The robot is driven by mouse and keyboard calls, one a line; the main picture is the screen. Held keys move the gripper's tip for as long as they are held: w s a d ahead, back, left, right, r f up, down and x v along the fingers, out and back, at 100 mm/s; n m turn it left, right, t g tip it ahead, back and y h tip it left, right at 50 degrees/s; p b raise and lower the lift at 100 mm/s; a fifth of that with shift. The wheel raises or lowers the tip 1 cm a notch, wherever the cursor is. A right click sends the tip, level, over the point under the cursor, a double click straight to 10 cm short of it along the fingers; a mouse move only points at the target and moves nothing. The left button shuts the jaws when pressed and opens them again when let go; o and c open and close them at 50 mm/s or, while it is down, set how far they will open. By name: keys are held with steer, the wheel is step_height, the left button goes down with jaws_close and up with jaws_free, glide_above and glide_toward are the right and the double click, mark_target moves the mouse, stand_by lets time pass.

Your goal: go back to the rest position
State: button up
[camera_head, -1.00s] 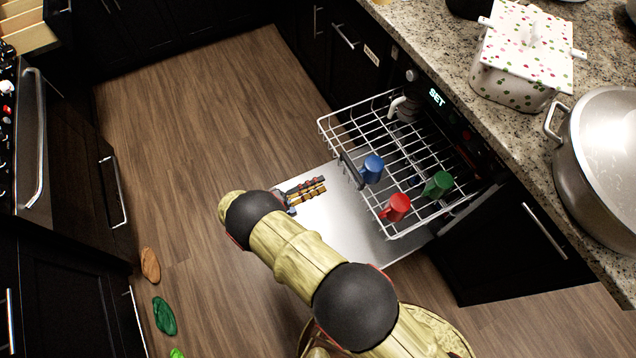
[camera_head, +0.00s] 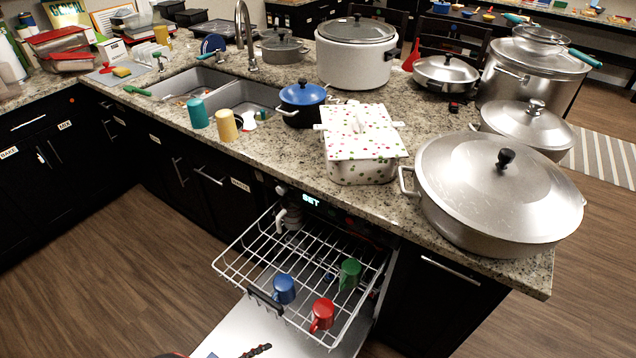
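Only a small part of my gripper (camera_head: 256,350) shows, a dark fingertip with red marks at the bottom edge of the head view. It is over the open dishwasher door (camera_head: 240,332), in front of and below the pulled-out rack. The rest of the gripper is cut off, so I cannot see its opening or whether it holds anything. The white wire rack (camera_head: 248,268) carries a blue mug (camera_head: 284,289), a red mug (camera_head: 322,315) and a green mug (camera_head: 349,273). A grey-white item (camera_head: 292,218) is at the rack's back.
The granite counter (camera_head: 290,165) above holds a dotted white pot (camera_head: 360,150), a large steel pot (camera_head: 495,195), a blue-lidded pot (camera_head: 302,102), a teal cup (camera_head: 198,113) and a yellow cup (camera_head: 226,125). Wooden floor (camera_head: 130,270) is clear at left.

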steer(key=d+r+m+g+y+p, duration=0.1)
steer(key=d+r+m+g+y, duration=0.3)
steer(key=r, duration=0.6)
steer(key=d+r+m+g+y, duration=0.1)
steer(key=d+r+g, duration=0.1)
steer(key=d+r, duration=0.55)
steer(key=d+r+m+g+y+p, duration=0.1)
steer(key=d+r+m+g+y, duration=0.2)
steer(key=r, duration=0.8)
steer(key=s+d+r+m+t+y+p, duration=0.1)
steer(key=d+r+m+t, duration=0.4)
steer(key=d+r, duration=1.5)
steer(key=s+r+m+y, duration=0.1)
steer(key=s+m, duration=0.1)
steer(key=m, duration=0.1)
steer(key=shift+s+r+t+y+p, duration=0.2)
steer(key=shift+r+t+y+p, duration=0.2)
